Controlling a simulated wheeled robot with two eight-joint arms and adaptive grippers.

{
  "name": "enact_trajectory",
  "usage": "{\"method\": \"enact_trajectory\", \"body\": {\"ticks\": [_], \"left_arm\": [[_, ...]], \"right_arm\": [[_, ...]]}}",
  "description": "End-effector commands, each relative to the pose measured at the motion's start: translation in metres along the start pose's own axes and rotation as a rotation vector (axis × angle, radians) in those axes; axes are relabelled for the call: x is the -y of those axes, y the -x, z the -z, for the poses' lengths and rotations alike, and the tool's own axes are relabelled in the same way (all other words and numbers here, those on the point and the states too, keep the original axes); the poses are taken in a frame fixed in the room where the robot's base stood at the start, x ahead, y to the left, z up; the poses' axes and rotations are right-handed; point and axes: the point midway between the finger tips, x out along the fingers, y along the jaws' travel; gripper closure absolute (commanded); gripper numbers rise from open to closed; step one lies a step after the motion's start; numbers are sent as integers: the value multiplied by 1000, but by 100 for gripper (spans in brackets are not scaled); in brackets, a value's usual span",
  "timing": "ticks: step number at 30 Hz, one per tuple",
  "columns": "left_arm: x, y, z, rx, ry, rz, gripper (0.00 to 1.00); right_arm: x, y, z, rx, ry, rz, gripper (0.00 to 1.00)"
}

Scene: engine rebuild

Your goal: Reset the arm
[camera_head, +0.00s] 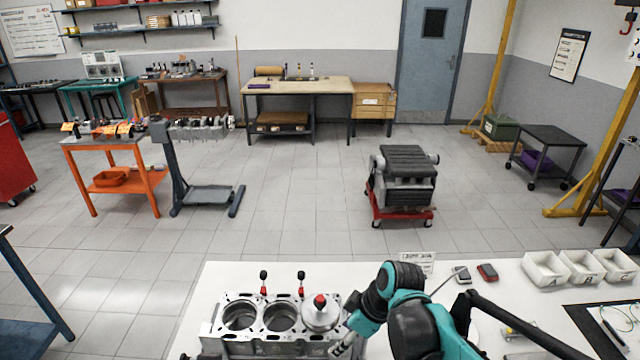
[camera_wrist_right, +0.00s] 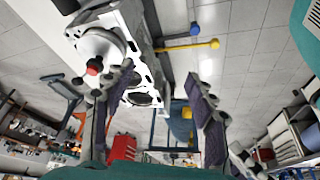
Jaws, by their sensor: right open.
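My right arm (camera_head: 405,310) comes in from the lower right in the head view, bent over the white worktable. Its gripper (camera_head: 345,340) is low at the right end of the engine block (camera_head: 268,347), partly hidden by the arm. In the right wrist view the two dark fingers of the gripper (camera_wrist_right: 158,95) stand wide apart with nothing held between them. The block (camera_wrist_right: 133,22) shows beyond them, with a round metal piece with a red knob (camera_wrist_right: 93,66) near the left finger. That piece (camera_head: 321,314) sits over the block's right bore. My left gripper is not in view.
The worktable (camera_head: 230,275) also carries two red-and-black upright pieces behind the block, white bins (camera_head: 546,270) at right, small devices (camera_head: 487,272) and a dark mat (camera_head: 590,325). An engine on a red dolly (camera_head: 402,215) stands beyond on open floor.

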Motion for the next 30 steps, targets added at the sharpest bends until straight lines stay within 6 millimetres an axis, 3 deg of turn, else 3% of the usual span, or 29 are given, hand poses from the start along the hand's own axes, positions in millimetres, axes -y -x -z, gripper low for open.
{"method": "enact_trajectory", "body": {"ticks": [11, 17, 24, 30], "left_arm": [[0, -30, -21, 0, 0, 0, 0], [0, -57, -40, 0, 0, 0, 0], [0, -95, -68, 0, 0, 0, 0], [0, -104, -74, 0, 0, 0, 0]], "right_arm": [[7, -4, -46, 1, -255, -137, 44], [15, -12, -91, -29, -489, -266, 44], [29, -33, -160, -138, -841, -462, 44], [32, -38, -181, -199, -967, -528, 44]]}}
